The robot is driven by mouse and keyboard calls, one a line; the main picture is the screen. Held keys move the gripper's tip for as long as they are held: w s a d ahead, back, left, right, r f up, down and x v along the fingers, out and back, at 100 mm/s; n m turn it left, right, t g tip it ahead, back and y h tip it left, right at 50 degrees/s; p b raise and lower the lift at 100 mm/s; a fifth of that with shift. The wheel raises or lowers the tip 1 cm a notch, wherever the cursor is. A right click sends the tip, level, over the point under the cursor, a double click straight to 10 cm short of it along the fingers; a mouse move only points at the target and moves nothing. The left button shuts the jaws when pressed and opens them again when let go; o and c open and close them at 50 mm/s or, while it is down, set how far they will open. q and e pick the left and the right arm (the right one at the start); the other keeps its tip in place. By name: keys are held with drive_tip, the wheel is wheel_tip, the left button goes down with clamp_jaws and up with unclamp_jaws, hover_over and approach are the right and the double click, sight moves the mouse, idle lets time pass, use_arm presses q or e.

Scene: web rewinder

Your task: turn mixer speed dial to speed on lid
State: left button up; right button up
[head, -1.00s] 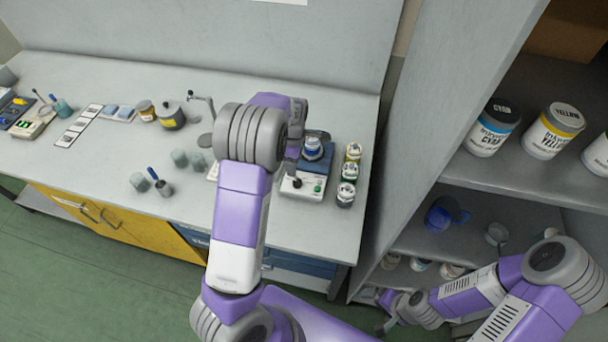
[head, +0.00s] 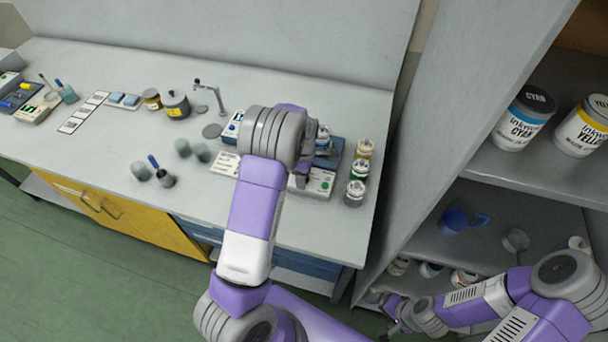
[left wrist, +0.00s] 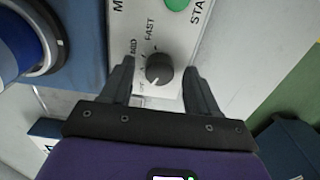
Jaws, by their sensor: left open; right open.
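The mixer (head: 318,183) stands at the right end of the bench, partly hidden by my left arm. Its black speed dial (left wrist: 158,68) shows in the left wrist view, with MID and FAST printed beside it. The dial's white mark points to the lower left, near a label too small to read. My left gripper (left wrist: 158,62) is open, with one finger on each side of the dial; I cannot tell if they touch it. A blue-rimmed jar (head: 323,139) sits on the mixer; its lid writing is unreadable. My right gripper (head: 396,323) is open, low by the shelf.
Several small jars (head: 355,193) stand right of the mixer. A green START button (left wrist: 176,3) is close above the dial. A shelf unit (head: 430,130) rises at the right.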

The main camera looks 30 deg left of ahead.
use_arm(q)
drive_tip(key=c, duration=1)
drive_tip(key=shift+c, duration=0.2)
drive_tip(key=m, duration=0.3)
drive_tip(key=shift+m, duration=0.4)
drive_tip(key=m, duration=0.4)
drive_tip(key=shift+m, duration=0.4)
drive_tip(key=o, duration=1)
